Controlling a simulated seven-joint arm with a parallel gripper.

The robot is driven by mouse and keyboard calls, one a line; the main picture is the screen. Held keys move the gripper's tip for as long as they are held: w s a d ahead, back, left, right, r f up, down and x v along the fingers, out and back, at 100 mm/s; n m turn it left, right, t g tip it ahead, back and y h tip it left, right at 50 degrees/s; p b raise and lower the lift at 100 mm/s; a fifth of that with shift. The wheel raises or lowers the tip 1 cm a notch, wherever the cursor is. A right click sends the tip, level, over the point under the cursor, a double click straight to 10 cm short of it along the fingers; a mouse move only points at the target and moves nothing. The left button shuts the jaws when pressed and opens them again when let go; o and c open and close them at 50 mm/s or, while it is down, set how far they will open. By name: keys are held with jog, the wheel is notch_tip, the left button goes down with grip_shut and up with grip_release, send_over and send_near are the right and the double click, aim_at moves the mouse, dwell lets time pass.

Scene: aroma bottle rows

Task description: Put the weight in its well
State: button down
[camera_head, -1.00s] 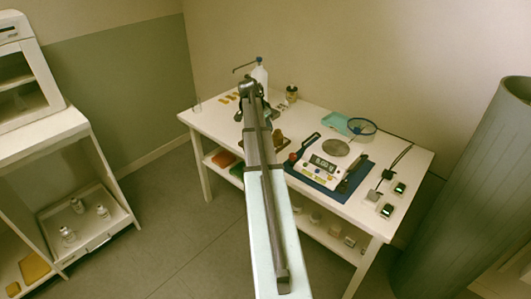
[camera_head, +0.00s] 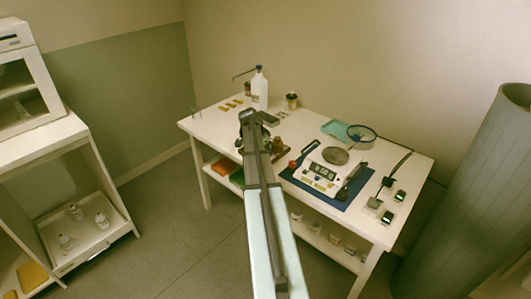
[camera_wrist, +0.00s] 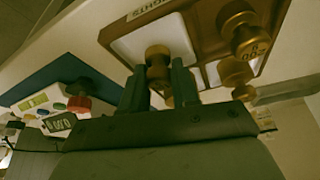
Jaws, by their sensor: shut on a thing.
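In the wrist view my gripper (camera_wrist: 160,85) is shut on a brass weight (camera_wrist: 158,58), with the knob showing between the fingertips. Behind this weight is a white square well in the brown weights box (camera_wrist: 112,38). I cannot tell whether the weight touches the well floor. Another brass weight (camera_wrist: 243,30) stands in the box to the right, and one more (camera_wrist: 236,75) shows below it. In the head view my arm hides the gripper and most of the box, and only some brass and brown (camera_head: 278,145) shows beside the arm.
A white scale (camera_head: 320,177) stands on a blue mat (camera_head: 336,197) to the right; it also shows in the wrist view (camera_wrist: 40,102). A white bottle (camera_head: 260,88), a teal tray (camera_head: 334,128) and a round blue-rimmed item (camera_head: 362,132) stand at the back.

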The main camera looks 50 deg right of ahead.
jog(key=shift+f, duration=0.5)
jog(key=shift+f, duration=0.1)
jog(key=c, duration=1.1)
grip_release()
jog(key=v, duration=1.2)
